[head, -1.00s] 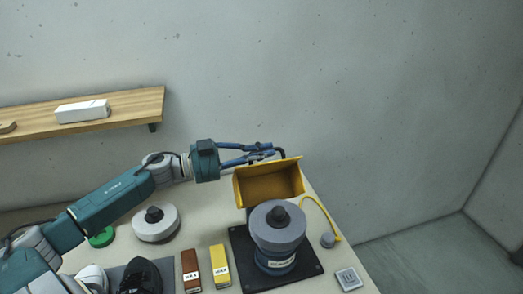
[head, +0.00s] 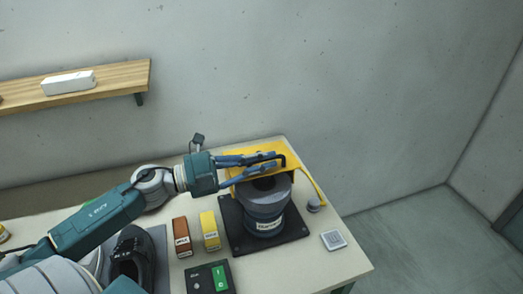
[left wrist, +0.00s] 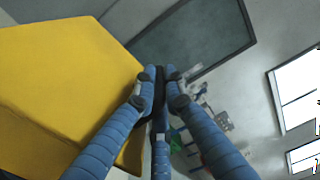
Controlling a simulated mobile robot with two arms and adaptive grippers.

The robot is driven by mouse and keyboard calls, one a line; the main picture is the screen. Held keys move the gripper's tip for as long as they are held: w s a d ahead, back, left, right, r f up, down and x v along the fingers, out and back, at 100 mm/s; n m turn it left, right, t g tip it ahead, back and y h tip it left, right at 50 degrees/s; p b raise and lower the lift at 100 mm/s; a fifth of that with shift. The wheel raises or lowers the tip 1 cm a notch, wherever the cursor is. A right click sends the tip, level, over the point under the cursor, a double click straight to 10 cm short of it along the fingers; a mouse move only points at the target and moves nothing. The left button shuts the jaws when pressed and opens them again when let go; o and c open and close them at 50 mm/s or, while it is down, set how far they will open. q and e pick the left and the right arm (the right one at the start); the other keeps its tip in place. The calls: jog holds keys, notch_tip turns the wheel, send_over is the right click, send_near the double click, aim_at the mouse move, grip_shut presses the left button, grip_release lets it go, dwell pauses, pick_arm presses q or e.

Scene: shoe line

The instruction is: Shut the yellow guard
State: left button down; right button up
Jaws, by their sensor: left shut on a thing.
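The yellow guard (head: 262,148) is swung down over the rear top of the grey and blue machine (head: 264,215), which stands on a black base plate. The guard also fills the left of the left wrist view (left wrist: 60,80). My left gripper (head: 276,160) lies across the guard's top with its blue fingers closed. In the left wrist view its fingertips (left wrist: 160,84) meet on a dark piece beside the guard, which looks like its black handle. The fingers hide part of the guard. My right gripper is not in view.
A brown box (head: 182,238) and a yellow box (head: 210,230) stand left of the machine.

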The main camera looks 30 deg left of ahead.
pick_arm(q)
jog(key=shift+s+d+f, duration=0.35)
jog(key=shift+d+f, duration=0.05)
jog(key=shift+f, duration=0.1)
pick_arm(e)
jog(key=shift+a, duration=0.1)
pick_arm(q)
jog(key=shift+f, duration=0.15)
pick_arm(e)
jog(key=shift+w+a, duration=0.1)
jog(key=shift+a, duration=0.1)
pick_arm(q)
jog(key=c, duration=1.8)
grip_release()
jog(key=shift+c, duration=0.2)
jog(key=shift+s, duration=0.1)
jog(key=v, duration=1.2)
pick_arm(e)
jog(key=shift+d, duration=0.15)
